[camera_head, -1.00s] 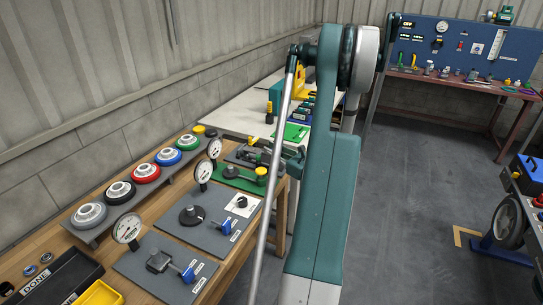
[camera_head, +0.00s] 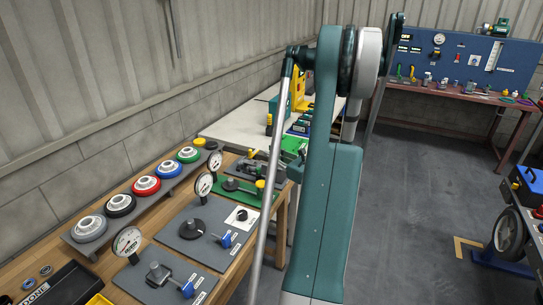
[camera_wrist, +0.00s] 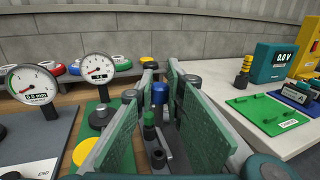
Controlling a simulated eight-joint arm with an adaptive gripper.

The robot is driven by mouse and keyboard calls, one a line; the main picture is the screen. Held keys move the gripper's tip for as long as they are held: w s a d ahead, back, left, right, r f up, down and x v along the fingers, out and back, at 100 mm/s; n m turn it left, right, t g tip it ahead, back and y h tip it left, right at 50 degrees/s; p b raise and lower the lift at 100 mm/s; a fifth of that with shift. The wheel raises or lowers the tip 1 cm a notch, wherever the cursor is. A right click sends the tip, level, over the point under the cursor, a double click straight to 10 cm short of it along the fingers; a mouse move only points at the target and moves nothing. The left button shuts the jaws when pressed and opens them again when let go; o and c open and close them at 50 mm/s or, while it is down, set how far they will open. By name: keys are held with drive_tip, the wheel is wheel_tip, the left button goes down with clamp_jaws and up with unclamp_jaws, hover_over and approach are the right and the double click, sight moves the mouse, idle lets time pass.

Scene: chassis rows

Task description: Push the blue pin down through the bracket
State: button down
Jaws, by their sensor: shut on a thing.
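The blue pin (camera_wrist: 159,94) stands upright between the far ends of my gripper's green pads in the wrist view. My gripper (camera_wrist: 161,84) is shut on the blue pin. A dark grey fixture (camera_wrist: 178,160), which looks like the bracket, lies below the pin, with a green upright peg (camera_wrist: 149,128) nearer the camera. How deep the pin sits in the bracket cannot be told. In the head view my arm hides the pin and most of my gripper.
Two dial gauges (camera_wrist: 34,84) (camera_wrist: 97,68) stand left of my gripper, and a yellow knob (camera_wrist: 84,151) sits close by the left pad. A white table (camera_wrist: 225,92) with a green tray (camera_wrist: 268,112) lies to the right. Colored rings (camera_head: 146,185) line the bench's back.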

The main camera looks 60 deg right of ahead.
drive_tip(key=d+x, duration=0.2)
drive_tip(key=x, duration=1.2)
drive_tip(key=shift+s+f, duration=0.2)
drive_tip(key=shift+s, duration=0.1)
drive_tip(key=shift+d+f, duration=0.1)
drive_tip(key=shift+d, duration=0.05)
drive_tip(key=shift+f+b, duration=0.6)
drive_tip(key=shift+f, duration=1.2)
drive_tip(key=shift+f+b, duration=1.65)
drive_tip(key=shift+f, duration=0.25)
idle(0.7)
drive_tip(key=c, duration=2.3)
unclamp_jaws()
